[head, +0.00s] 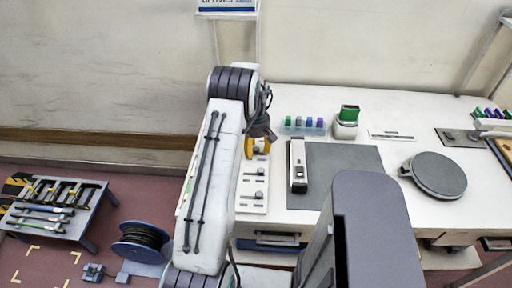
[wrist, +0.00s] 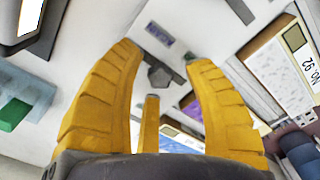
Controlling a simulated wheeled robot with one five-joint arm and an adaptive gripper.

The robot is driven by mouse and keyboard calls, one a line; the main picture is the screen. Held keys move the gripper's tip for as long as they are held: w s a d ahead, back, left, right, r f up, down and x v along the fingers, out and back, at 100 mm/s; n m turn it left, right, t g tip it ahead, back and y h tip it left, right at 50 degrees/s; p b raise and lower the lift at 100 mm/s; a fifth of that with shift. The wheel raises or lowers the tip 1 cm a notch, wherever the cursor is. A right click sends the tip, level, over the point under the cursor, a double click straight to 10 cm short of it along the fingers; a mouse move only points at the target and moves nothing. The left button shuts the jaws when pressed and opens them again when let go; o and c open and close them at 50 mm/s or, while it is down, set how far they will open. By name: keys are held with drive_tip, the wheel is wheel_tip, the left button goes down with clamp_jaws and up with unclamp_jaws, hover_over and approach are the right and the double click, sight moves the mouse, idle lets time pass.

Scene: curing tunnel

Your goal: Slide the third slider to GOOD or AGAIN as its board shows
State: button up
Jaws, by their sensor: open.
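My gripper (head: 257,149) is open, with its yellow fingers over the far part of the white slider panel (head: 245,206). In the wrist view my gripper (wrist: 162,58) has a dark slider knob (wrist: 160,76) between its spread fingers. I cannot tell if they touch it. A purple label (wrist: 160,34) lies beyond the knob and another (wrist: 192,106) lies nearer. Two more dark knobs, a middle one (head: 260,171) and a near one (head: 259,195), show in the head view. A speckled board (wrist: 283,70) with sideways printing is at the right of the wrist view; its verdict is unclear.
A grey mat (head: 345,165) with a white-and-black device (head: 298,166) lies right of the panel. A rack of coloured pieces (head: 303,125), a green-topped container (head: 346,122) and a round grey disc (head: 438,175) stand on the table. A tool stand (head: 55,205) and cable reel (head: 142,243) are left.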

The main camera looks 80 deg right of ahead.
idle(0.3)
clamp_jaws()
idle(0.3)
